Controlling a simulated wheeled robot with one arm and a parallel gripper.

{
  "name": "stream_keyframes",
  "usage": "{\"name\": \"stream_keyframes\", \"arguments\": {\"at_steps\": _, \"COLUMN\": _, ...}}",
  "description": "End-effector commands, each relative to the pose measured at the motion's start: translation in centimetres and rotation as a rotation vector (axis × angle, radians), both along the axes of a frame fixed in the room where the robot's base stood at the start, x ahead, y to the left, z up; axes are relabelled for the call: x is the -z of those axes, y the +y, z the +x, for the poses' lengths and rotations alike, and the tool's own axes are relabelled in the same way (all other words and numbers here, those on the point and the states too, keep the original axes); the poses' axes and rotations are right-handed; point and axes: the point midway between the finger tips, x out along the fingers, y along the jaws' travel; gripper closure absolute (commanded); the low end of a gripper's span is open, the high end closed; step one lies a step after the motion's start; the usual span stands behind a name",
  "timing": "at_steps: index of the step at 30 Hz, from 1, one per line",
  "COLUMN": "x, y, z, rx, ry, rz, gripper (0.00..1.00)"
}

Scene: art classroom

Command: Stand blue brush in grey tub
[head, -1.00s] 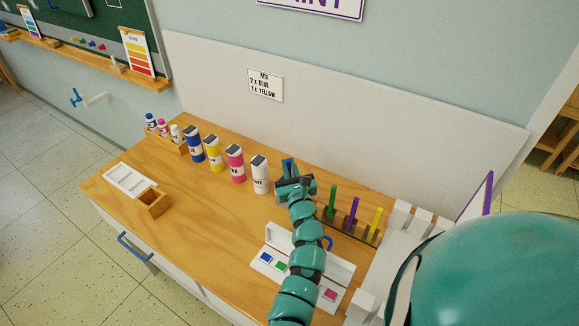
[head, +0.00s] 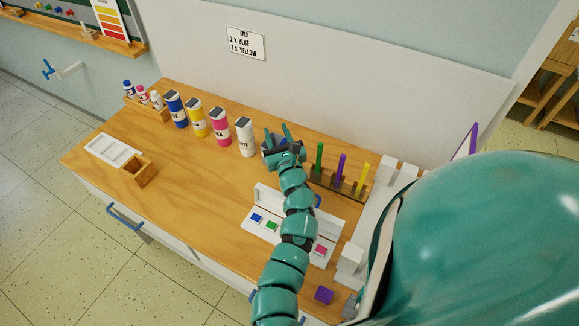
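My gripper (head: 279,136) is over the back of the table, between the white bottle (head: 245,137) and the brush rack (head: 335,184). Its two fingers point up and away and stand apart. Small blue patches show at the gripper, but I cannot tell whether they belong to the blue brush. A green brush (head: 319,160), a purple brush (head: 340,168) and a yellow brush (head: 361,180) stand upright in the rack. A small blue piece (head: 318,201) shows beside my arm, too little to identify. I cannot make out the grey tub; my arm hides part of the table.
Blue (head: 176,109), yellow (head: 196,117) and pink (head: 220,127) bottles line the back. A white box (head: 262,226) with coloured squares lies under my arm. White blocks (head: 385,172) stand right. A white tray (head: 112,149) and wooden box (head: 138,169) lie left. The table's middle left is clear.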

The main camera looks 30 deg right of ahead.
Motion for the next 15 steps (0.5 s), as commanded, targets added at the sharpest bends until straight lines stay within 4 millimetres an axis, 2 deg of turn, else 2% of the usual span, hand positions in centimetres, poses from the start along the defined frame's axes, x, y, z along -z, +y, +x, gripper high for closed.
{"name": "stream_keyframes", "arguments": {"at_steps": 15, "x": 1.5, "y": 2.2, "z": -8.9, "rx": 0.002, "ry": 0.004, "rz": 0.001, "gripper": 0.62}}
